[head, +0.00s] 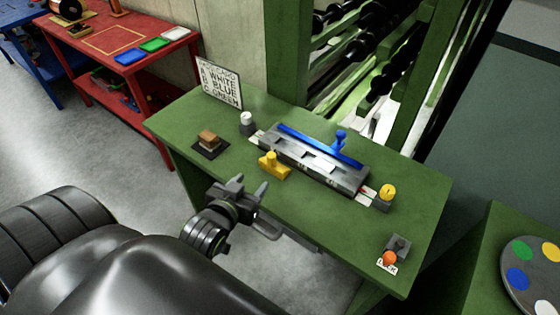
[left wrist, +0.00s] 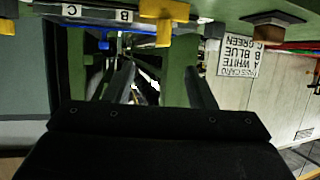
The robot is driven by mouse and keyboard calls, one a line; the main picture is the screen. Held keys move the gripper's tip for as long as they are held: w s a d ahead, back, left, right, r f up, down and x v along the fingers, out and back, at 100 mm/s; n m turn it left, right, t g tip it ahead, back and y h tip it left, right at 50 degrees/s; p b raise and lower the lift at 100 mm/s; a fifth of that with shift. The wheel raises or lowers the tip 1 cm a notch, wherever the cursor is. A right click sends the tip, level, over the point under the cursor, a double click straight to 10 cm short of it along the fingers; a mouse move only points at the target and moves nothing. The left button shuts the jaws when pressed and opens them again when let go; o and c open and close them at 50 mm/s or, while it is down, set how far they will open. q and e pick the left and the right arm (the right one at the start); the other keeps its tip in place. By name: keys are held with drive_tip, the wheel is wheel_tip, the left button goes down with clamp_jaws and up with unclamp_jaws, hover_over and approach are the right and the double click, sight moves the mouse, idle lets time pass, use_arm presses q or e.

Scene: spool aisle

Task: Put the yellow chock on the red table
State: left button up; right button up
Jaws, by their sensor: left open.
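The yellow chock (head: 273,167) stands on the green table, in front of the grey block fixture with the blue bar. It also shows upside down at the top edge of the left wrist view (left wrist: 164,12). My left gripper (head: 270,210) is open and empty, off the green table's near edge, with its fingers pointing toward the table and short of the chock. The red table (head: 112,40) is at the upper left, with a yellow outlined square on its top. My right gripper is not in view.
The green table (head: 330,225) also holds a brown block on a dark pad (head: 209,141), a white-topped post (head: 247,122), a yellow button (head: 388,192) and an orange ball (head: 390,258). A sign (head: 219,83) stands at its back. Blue, green and white pads (head: 151,45) lie on the red table.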

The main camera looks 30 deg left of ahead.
use_arm(q)
drive_tip(key=p, duration=0.1)
approach(269, 160)
drive_tip(key=shift+x, duration=1.15)
drive_tip(key=x, duration=0.5)
drive_tip(key=shift+p, duration=0.4)
drive_tip(key=shift+w+a+f, duration=0.1)
drive_tip(key=shift+w+f, duration=0.2)
drive_tip(key=shift+w, duration=0.1)
drive_tip(key=shift+w+f+p, duration=0.15)
drive_tip(key=shift+w+p, duration=0.25)
drive_tip(key=shift+w, duration=0.3)
drive_tip(key=shift+p+x, duration=0.35)
drive_tip(key=shift+x, duration=1.55)
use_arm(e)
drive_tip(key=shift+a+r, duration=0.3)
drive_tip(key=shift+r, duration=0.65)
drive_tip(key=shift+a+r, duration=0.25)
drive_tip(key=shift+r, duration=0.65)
use_arm(q)
drive_tip(key=shift+s+f, duration=0.1)
drive_tip(key=shift+f, duration=0.05)
drive_tip(key=shift+c, duration=0.3)
clamp_jaws()
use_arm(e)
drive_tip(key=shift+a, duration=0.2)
